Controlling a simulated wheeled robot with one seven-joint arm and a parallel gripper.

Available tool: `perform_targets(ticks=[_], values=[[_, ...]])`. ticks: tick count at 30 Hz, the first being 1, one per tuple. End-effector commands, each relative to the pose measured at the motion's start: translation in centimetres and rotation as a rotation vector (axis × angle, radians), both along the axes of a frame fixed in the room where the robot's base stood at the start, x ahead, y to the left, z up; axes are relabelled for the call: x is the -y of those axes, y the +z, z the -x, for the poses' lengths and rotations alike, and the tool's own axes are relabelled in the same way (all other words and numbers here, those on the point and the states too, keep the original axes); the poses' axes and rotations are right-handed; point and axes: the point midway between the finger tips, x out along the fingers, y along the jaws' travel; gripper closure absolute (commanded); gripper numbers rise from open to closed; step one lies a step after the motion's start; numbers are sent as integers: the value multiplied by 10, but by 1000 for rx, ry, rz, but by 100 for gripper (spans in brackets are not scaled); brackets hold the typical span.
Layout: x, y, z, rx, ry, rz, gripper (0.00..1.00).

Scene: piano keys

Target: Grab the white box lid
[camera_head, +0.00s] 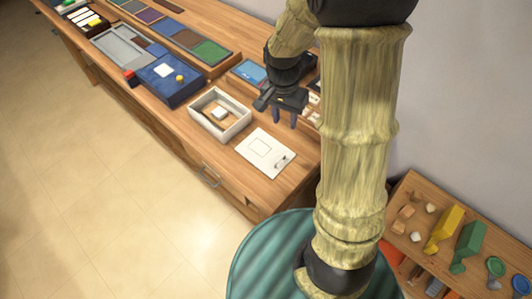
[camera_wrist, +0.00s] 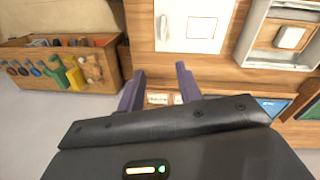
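The white box lid (camera_head: 266,152) lies flat on the wooden counter, with a square outline and a small handle on its top. It also shows at the top of the wrist view (camera_wrist: 203,27), with its handle at its left. The open white box (camera_head: 221,130) sits beside it, to its upper left in the head view, with a small white block inside. My gripper (camera_head: 286,118) is open and empty, near the lid and apart from it. Its two purple fingers show in the wrist view (camera_wrist: 160,71), with bare wood and small labels between and beyond them.
A wooden bin (camera_wrist: 60,65) of coloured tools stands apart at the left of the wrist view. A teal round surface (camera_head: 265,255) is near the counter's end.

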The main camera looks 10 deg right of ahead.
Motion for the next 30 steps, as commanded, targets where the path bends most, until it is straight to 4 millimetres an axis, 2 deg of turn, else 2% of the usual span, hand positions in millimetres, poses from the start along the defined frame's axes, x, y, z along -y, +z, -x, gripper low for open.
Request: perform_targets(ticks=[3,12,16,30], values=[[1,-5,-7,-19,-62,11,65],[1,-5,-7,-20,-69,13,65],[2,-13,-6,-22,-68,12,65],[7,-93,0,-25,-67,13,65]])
